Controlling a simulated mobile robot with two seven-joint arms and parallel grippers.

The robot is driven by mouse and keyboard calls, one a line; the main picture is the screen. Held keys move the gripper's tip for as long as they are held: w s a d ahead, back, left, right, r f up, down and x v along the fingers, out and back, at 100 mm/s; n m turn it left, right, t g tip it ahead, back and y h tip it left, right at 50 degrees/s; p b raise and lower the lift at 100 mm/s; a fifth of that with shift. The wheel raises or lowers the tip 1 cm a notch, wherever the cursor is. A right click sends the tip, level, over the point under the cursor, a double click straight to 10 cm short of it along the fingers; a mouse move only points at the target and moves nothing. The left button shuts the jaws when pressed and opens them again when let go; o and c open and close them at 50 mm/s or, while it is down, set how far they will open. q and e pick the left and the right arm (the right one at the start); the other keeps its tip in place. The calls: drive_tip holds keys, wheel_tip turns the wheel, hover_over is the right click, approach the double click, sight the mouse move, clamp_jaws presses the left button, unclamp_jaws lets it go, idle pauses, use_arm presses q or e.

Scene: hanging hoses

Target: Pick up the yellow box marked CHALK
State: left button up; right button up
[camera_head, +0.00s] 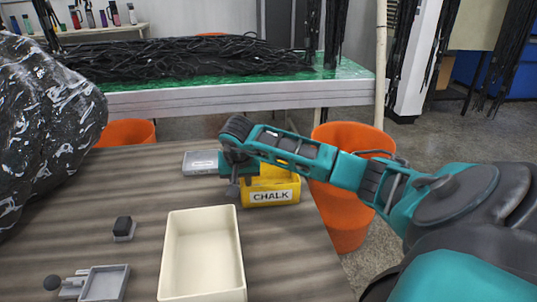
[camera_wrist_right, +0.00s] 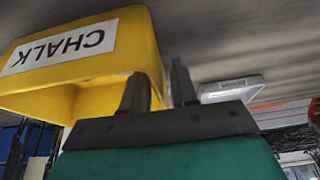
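The yellow CHALK box (camera_head: 271,196) is an open box with a white label, at the table's right edge in the head view. My right gripper (camera_head: 232,190) is at its left end, partly hidden by its own arm. In the right wrist view the box (camera_wrist_right: 110,60) appears upside down on the left. The fingers (camera_wrist_right: 160,88) are close together on either side of its end wall, one inside and one outside, with little gap visible. I cannot tell whether the box is lifted. My left gripper is not in view.
A cream bin (camera_head: 202,255) stands in front of the box. A small grey tray (camera_head: 201,162) lies behind the gripper and a black block (camera_head: 123,226) to the left. An orange bucket (camera_head: 350,225) is beyond the table's right edge. A black speckled mass (camera_head: 45,125) fills the left.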

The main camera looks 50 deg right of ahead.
clamp_jaws()
drive_tip(key=shift+r, duration=0.1)
idle(0.4)
